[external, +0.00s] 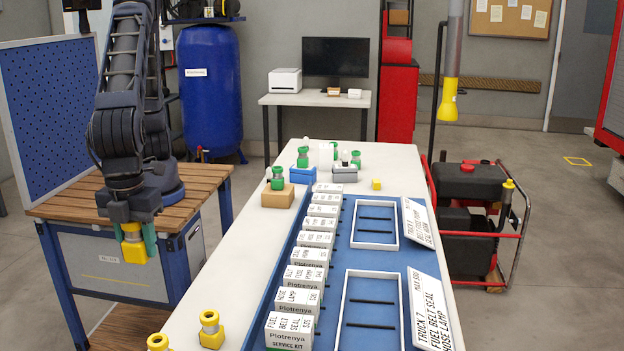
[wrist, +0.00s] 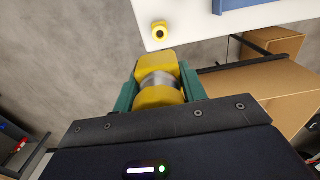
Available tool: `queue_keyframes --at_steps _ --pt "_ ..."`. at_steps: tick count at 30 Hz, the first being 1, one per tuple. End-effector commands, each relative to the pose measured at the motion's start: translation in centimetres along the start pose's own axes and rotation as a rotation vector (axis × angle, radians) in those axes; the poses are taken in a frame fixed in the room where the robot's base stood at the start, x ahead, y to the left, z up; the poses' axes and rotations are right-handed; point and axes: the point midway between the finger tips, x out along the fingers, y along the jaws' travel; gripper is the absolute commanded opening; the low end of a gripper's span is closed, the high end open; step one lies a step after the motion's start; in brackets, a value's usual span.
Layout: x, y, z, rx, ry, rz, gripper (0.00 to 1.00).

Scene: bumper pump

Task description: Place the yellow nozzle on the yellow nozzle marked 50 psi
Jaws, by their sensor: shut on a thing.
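My gripper (external: 133,238) is shut on a yellow nozzle (external: 134,252) and holds it in the air to the left of the long white table. In the wrist view the held nozzle (wrist: 157,82) has yellow ends and a silver middle, between teal fingers (wrist: 157,92). Two similar yellow nozzles, one (external: 211,330) and another (external: 159,342) cut by the frame's edge, stand at the near left of the table. One yellow nozzle (wrist: 160,30) shows near the table corner in the wrist view. No 50 psi marking is legible.
The white table (external: 240,240) carries a blue rack with a row of white boxes (external: 291,328) and trays (external: 375,222). Green-and-white fittings (external: 277,178) and a small yellow piece (external: 376,184) stand at its far end. A wooden-topped workbench (external: 75,207) is at the left.

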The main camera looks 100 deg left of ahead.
Motion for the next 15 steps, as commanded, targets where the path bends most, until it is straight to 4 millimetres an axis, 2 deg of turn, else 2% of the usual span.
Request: queue_keyframes --at_steps 2,5,15 --pt "0.1 0.1 -0.5 -0.003 -0.001 0.001 0.12" --pt "1.4 0.1 -0.6 -0.004 -0.002 0.001 0.12" --pt "8.8 0.1 -0.5 -0.004 -0.003 0.001 0.12"
